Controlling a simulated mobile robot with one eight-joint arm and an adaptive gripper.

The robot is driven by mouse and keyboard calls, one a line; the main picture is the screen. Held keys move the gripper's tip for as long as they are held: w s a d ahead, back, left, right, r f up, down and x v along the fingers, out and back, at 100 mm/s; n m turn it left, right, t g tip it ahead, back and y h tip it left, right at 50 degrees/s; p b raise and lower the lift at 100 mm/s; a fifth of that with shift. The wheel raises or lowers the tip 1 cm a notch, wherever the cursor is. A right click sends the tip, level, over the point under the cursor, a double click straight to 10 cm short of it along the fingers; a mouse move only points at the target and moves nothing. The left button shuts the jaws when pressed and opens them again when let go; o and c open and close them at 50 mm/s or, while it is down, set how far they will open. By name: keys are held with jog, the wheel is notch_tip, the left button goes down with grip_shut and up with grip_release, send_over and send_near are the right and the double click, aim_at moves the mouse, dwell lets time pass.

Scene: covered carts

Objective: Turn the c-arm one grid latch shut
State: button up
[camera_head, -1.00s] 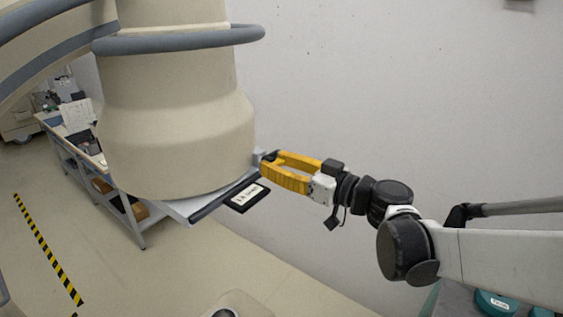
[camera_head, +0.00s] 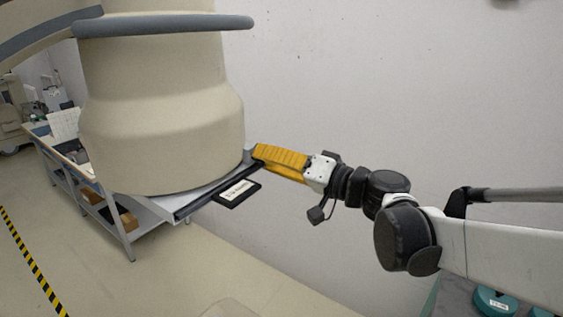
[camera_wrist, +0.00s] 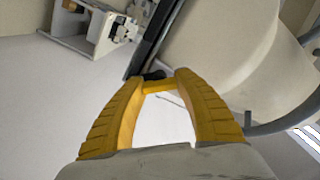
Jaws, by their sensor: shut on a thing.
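The c-arm's large beige housing (camera_head: 160,110) fills the left of the head view, with a flat grid plate (camera_head: 165,203) under it. A black-edged labelled tag (camera_head: 238,192) hangs at the plate's edge; its text is too small to read. My yellow gripper (camera_head: 256,153) reaches from the right to the plate's back right corner. In the wrist view my gripper (camera_wrist: 159,85) has its fingertips closed in at a small dark latch part (camera_wrist: 153,75) beside the housing. The fingers hide most of the latch, so its angle cannot be told.
A grey-framed bench (camera_head: 85,185) with shelves and boxes stands behind the c-arm at left. A white wall (camera_head: 400,80) lies behind my arm. A grey ring bar (camera_head: 165,24) circles the housing. Teal items (camera_head: 495,302) sit at the lower right.

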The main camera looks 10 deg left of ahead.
jog(key=m+b, duration=0.1)
jog(key=m, duration=0.3)
jog(key=shift+m, duration=0.3)
jog(key=shift+m+b, duration=0.55)
jog(key=shift+m, duration=1.35)
jog(key=o, duration=1.2)
jog(key=shift+w, duration=0.1)
jog(key=v, duration=1.2)
jog(key=shift+f, duration=0.1)
